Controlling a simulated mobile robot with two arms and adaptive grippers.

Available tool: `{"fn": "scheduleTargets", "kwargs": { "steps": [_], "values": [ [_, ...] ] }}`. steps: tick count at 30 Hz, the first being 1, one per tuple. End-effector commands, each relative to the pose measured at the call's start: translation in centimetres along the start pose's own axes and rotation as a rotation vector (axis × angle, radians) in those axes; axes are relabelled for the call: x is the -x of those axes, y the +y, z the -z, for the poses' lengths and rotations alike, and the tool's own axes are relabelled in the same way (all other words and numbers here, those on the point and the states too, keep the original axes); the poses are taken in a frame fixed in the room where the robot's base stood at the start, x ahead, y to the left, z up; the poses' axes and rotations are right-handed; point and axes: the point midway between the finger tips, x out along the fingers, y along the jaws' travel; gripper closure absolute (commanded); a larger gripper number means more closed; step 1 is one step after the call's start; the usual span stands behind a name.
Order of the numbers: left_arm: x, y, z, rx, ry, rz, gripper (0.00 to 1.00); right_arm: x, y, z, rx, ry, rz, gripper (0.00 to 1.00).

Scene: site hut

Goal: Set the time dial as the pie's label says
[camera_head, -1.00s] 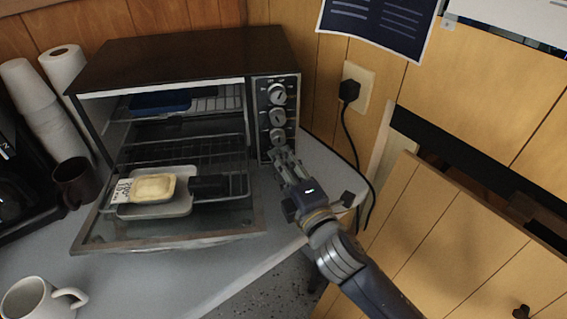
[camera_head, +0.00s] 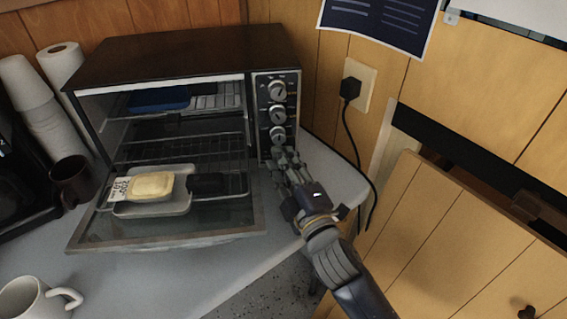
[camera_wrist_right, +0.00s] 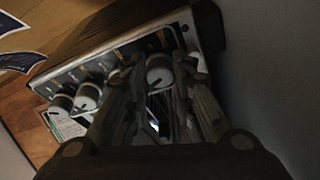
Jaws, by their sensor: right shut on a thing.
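The toaster oven (camera_head: 180,52) stands on the counter with its door down. Its front panel carries several dials in a column, among them an upper dial (camera_head: 277,91), a middle one (camera_head: 277,115) and a lower one (camera_head: 277,134). My right gripper (camera_head: 284,160) is at the panel's bottom. In the right wrist view its fingers close on the end dial (camera_wrist_right: 160,76), which the gripper hides in the head view. The dial markings are too small to read. The pie (camera_head: 151,186) sits in a tray on the open door, with a white label (camera_head: 119,190) too blurred to read surely. My left gripper is out of view.
A blue dish (camera_head: 159,99) is on the oven's upper rack. A white mug (camera_head: 28,300), a dark mug (camera_head: 73,181) and a paper roll (camera_head: 62,62) stand on the counter (camera_head: 150,285). A black plug and cord (camera_head: 350,90) hang right of the oven.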

Motion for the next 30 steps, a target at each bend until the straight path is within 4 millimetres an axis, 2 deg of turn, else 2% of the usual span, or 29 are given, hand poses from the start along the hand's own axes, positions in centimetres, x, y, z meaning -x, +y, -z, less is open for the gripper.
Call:
{"fn": "scheduleTargets", "kwargs": {
  "steps": [14, 17, 30],
  "values": [
    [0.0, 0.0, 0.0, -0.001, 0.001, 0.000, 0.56, 0.6, -0.1, -0.1, 0.002, -0.001, 0.003, 0.68],
    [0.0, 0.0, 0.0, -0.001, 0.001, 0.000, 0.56, 1.7, -0.2, -0.1, 0.001, -0.001, 0.003, 0.68],
    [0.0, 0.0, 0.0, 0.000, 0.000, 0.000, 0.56, 9.3, -0.1, -0.1, 0.000, -0.002, 0.005, 0.68]
  ]
}}
